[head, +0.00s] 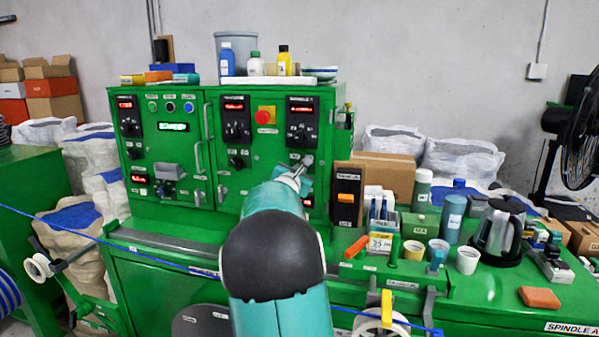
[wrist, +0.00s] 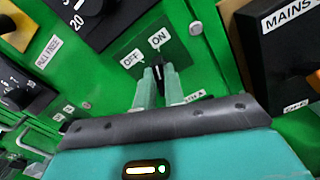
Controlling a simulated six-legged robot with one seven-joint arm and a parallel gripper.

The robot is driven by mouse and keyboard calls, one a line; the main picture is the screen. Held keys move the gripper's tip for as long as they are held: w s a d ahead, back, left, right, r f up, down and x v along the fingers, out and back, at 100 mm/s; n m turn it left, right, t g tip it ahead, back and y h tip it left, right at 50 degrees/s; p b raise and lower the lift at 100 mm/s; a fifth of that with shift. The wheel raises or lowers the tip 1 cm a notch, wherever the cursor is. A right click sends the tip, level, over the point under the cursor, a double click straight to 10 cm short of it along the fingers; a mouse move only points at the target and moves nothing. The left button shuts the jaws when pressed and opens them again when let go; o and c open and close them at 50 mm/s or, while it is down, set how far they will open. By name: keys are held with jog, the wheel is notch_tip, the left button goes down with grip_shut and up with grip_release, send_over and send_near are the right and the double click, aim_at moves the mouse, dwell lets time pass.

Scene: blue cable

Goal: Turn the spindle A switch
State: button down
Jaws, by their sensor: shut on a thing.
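The spindle A switch (wrist: 162,71) is a small black knob on a green plate, with an OFF label (wrist: 132,59) to its left and an ON label (wrist: 159,39) above it. My gripper (wrist: 158,84) is shut on this knob, one finger on each side. A label partly hidden by the right finger ends in "A". In the head view my gripper (head: 297,178) reaches the lower right of the green control cabinet (head: 236,187). My arm hides the switch there.
A black MAINS switch box (wrist: 290,45) stands close to the right of my gripper; it also shows in the head view (head: 347,194). Black dial modules sit above left. A blue cable (head: 90,237) crosses in front.

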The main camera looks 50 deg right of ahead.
jog(key=n, duration=1)
jog(key=shift+w+a, duration=0.15)
jog(key=shift+w, duration=0.1)
jog(key=shift+n, duration=0.3)
jog(key=c, duration=1.5)
grip_release()
jog(key=v, duration=1.3)
jog(key=shift+s+a, duration=0.2)
jog(key=shift+a, duration=0.15)
